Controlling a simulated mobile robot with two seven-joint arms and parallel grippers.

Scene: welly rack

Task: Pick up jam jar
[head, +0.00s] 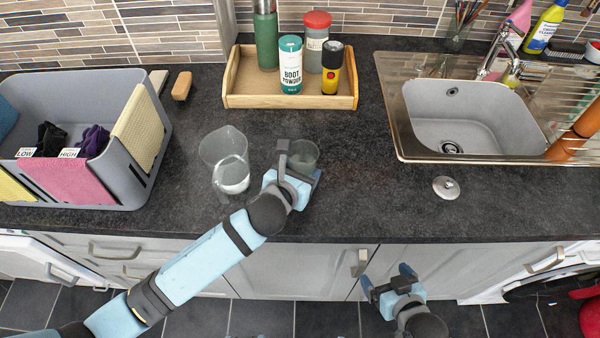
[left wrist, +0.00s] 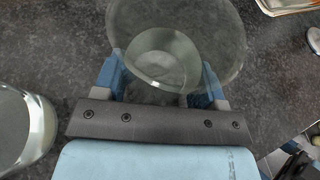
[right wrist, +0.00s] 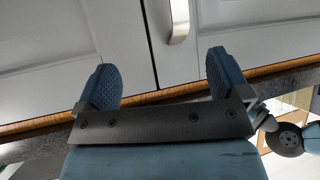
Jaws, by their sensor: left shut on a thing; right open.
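The jam jar (head: 304,153) is a clear, empty-looking glass jar near the middle of the dark worktop. In the left wrist view the jar (left wrist: 172,50) sits between the two fingers, its wide rim facing the camera. My left gripper (head: 299,165) is shut on it, one finger on each side. I cannot tell whether the jar's base touches the worktop. My right gripper (head: 386,279) is open and empty, low in front of the cabinet doors; the right wrist view shows its fingers (right wrist: 163,72) wide apart.
A clear glass jug (head: 225,150) stands close left of the jar. Behind is a wooden tray (head: 290,101) with bottles and tins. A grey crate (head: 108,190) is at left, a sink (head: 460,110) at right. A metal plug (head: 446,188) lies on clear worktop.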

